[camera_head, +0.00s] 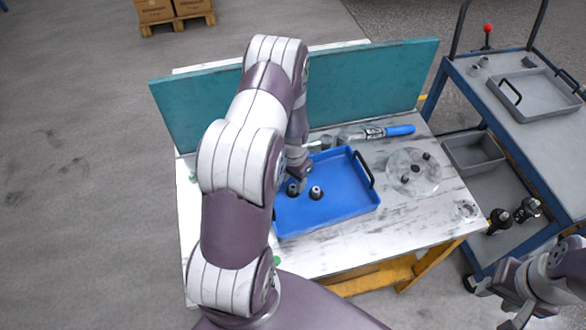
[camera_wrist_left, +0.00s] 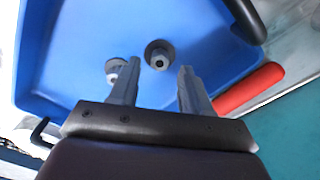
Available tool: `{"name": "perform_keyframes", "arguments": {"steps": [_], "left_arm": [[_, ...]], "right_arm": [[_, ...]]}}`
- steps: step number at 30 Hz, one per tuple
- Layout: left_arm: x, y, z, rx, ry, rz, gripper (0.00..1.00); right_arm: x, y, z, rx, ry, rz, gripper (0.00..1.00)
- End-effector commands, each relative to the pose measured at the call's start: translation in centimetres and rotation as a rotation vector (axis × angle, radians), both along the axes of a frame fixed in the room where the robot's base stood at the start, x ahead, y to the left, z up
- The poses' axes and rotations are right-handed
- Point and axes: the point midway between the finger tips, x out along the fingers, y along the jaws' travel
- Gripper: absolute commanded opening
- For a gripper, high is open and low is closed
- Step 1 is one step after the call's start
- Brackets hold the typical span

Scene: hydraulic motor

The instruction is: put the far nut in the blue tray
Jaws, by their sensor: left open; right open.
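The blue tray (camera_head: 345,208) lies on the white table, with a black handle at its right end. Two dark, ring-shaped nuts stand in it: the left nut (camera_head: 292,189) and the right nut (camera_head: 316,193). In the left wrist view, two nuts also show in the tray (camera_wrist_left: 85,40), one (camera_wrist_left: 159,55) seen between the fingers and one (camera_wrist_left: 116,70) partly behind a finger. My left gripper (camera_head: 301,180) is open and empty just above the tray, near the nuts. My right gripper (camera_head: 522,306) is away at the lower right, off the table, holding nothing visible.
A round clear plate (camera_head: 413,172) with dark small parts sits right of the tray. A blue-ended tool (camera_head: 385,132) lies behind it, before the teal panel (camera_head: 370,85). A red bar (camera_wrist_left: 250,90) lies beside the tray. A cart (camera_head: 540,130) stands at right.

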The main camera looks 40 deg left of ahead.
Motion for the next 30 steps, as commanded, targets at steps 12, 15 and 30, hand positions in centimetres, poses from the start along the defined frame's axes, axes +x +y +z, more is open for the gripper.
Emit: {"name": "perform_keyframes", "arguments": {"steps": [12, 15, 30], "left_arm": [[0.0, 0.0, 9.3, 0.001, -0.002, 0.000, 0.47], [-0.2, -1.4, 11.2, 0.004, -0.012, -0.001, 0.47], [-10.6, -14.2, 19.8, -0.008, -0.121, 0.064, 0.47]], "right_arm": [[0.0, 0.0, -1.6, 0.000, 0.000, 0.000, 0.43], [0.0, 0.0, -1.6, 0.000, 0.000, 0.000, 0.43], [0.0, 0.0, -1.6, 0.000, 0.000, 0.000, 0.43]]}}
